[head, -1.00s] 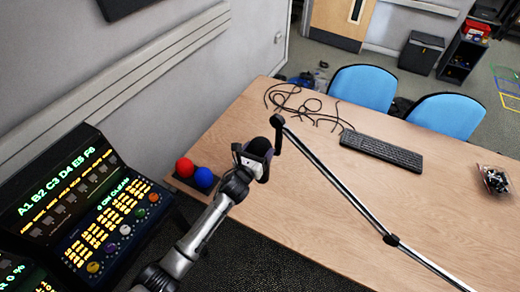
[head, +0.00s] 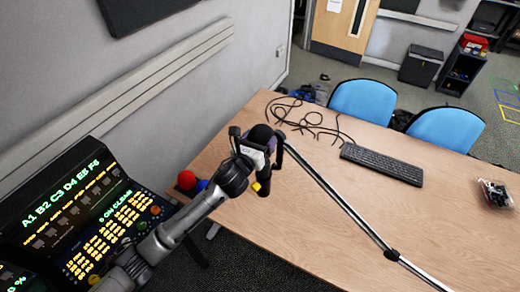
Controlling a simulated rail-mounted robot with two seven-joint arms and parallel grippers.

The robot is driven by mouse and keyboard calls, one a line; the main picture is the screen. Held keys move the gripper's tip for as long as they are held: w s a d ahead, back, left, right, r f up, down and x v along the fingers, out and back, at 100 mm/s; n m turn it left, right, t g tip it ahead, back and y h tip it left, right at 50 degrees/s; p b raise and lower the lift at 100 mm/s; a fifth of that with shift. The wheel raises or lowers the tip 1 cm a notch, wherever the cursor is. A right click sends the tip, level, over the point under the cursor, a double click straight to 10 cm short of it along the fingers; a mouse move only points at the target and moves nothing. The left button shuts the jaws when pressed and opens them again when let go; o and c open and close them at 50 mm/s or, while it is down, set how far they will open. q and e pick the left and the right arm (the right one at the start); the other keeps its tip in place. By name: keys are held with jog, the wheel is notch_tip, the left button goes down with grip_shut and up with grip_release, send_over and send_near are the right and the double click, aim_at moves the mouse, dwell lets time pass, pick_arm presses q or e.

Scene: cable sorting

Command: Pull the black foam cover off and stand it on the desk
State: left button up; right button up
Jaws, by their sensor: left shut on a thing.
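The black foam cover (head: 262,133) shows as a dark rounded top just behind my left gripper (head: 258,155). My left gripper is shut on it from the left; the jaws hide much of the cover. A dark microphone body (head: 264,187) hangs below the jaws, beside the end of a metal boom arm (head: 338,198). I cannot tell whether the cover is still seated on the microphone. My right gripper is not in view.
The wooden desk (head: 300,245) also holds loose black cables (head: 315,127), a keyboard (head: 382,163) and a clear bag (head: 494,194). Its front is clear.

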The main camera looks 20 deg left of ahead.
aim_at(258, 132)
pick_arm(q)
notch_tip(258, 132, up, 4)
jog(key=shift+r, duration=0.1)
jog(key=shift+r+p, duration=0.35)
jog(key=shift+r, duration=0.3)
jog(key=shift+r+p, duration=0.65)
jog(key=shift+r, duration=0.05)
jog(key=shift+r+p, duration=1.55)
jog(key=shift+p, duration=0.25)
notch_tip(258, 132, up, 5)
jog(key=p, duration=0.5)
jog(key=shift+f, duration=0.1)
